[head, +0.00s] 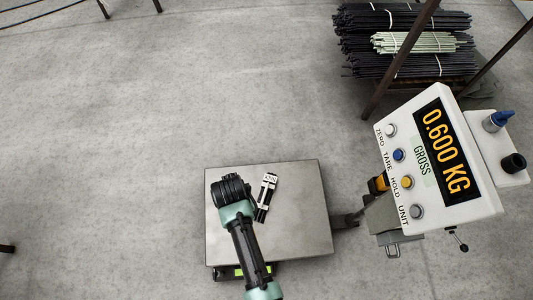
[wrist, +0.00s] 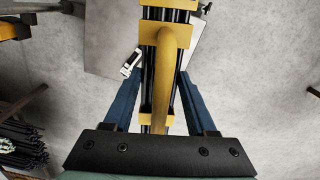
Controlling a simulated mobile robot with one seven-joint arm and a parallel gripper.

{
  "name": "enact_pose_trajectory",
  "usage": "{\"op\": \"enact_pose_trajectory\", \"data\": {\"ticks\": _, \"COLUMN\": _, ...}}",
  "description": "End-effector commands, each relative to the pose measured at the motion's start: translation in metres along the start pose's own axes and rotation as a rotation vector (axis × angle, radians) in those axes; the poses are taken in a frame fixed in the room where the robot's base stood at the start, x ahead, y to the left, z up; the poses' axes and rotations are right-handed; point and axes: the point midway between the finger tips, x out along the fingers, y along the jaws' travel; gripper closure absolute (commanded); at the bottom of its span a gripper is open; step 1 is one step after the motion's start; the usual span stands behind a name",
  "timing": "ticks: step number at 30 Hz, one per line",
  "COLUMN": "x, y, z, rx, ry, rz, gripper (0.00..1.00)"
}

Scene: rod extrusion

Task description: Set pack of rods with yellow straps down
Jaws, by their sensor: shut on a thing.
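The pack of dark rods with yellow straps (wrist: 164,33) fills the middle of the wrist view, with a curved yellow handle (wrist: 163,85) along it. My gripper (wrist: 161,78) is shut on it, one blue finger on each side. The pack hangs in front of the scale's plate (wrist: 108,40) in that view; I cannot tell its height or whether it touches anything. In the head view, the plate (head: 300,225) is partly covered by my arm. My gripper and the pack cannot be made out there.
A small black and white piece (head: 267,195) lies on the plate. The scale's display (head: 440,150) reads 0.600 KG gross and stands right of the plate. A rack of dark rods (head: 400,65) is at the upper right.

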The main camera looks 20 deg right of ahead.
Motion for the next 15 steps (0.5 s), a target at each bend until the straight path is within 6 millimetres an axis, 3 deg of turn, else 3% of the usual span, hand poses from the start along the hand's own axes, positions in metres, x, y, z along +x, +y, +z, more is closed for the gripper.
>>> {"op": "enact_pose_trajectory", "data": {"ticks": 1, "x": 0.031, "y": 0.003, "z": -0.002, "rx": 0.018, "ry": 0.001, "rz": 0.000, "gripper": 1.00}}
{"op": "enact_pose_trajectory", "data": {"ticks": 15, "x": 0.157, "y": 0.026, "z": -0.011, "rx": 0.179, "ry": 0.002, "rz": 0.002, "gripper": 1.00}}
